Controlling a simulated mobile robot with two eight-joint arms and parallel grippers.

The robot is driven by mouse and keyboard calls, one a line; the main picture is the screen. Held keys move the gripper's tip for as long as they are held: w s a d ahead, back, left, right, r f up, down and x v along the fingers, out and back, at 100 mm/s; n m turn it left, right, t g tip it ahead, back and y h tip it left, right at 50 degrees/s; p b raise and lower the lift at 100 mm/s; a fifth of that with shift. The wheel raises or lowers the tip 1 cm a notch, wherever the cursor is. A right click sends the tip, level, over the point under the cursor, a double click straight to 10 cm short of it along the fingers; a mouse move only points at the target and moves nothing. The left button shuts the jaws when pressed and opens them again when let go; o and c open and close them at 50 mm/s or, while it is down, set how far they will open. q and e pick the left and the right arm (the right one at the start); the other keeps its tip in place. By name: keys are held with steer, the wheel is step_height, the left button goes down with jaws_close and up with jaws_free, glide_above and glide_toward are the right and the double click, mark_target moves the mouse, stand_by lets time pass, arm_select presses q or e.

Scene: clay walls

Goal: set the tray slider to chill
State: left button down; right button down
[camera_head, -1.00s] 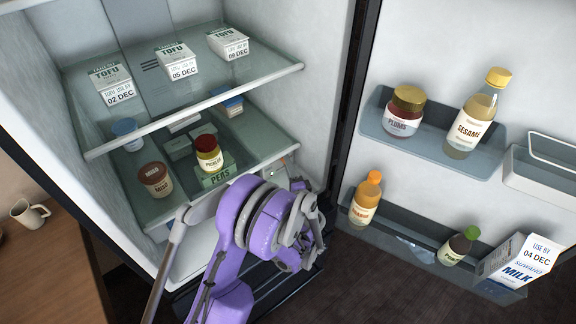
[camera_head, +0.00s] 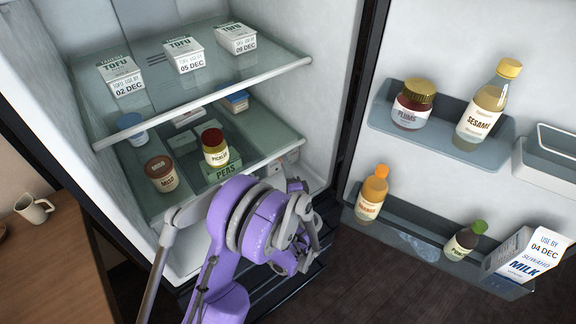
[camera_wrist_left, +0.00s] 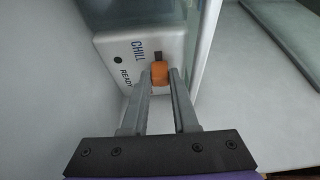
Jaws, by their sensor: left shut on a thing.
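The orange slider knob (camera_wrist_left: 159,75) sits in a dark slot on a white panel (camera_wrist_left: 110,48) at the tray's end, in the left wrist view. The panel carries the words CHILL and READY and a dark dot. Part of the slot shows bare beyond the knob, beside CHILL; the knob lies nearer READY. My left gripper (camera_wrist_left: 160,82) is shut on the knob, one finger on each side. In the head view my purple left arm reaches to the fridge's lower right, and its fingertips and the knob are hidden. My right gripper is in no view.
Glass shelves hold tofu boxes (camera_head: 184,54), a brown-lidded tub (camera_head: 161,174), a pickle jar (camera_head: 215,148) and a peas box (camera_head: 222,168). The open door at right holds bottles, a plums jar (camera_head: 411,105) and a milk carton (camera_head: 520,255). A wooden counter (camera_head: 62,245) stands left.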

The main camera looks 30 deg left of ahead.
arm_select(q)
steer(key=c, duration=0.7)
jaws_free()
steer(key=b+v, duration=0.1)
steer(key=v, duration=0.9)
steer(key=shift+s+d, duration=0.25)
steer(key=shift+s, duration=0.05)
steer(key=shift+r, duration=0.1)
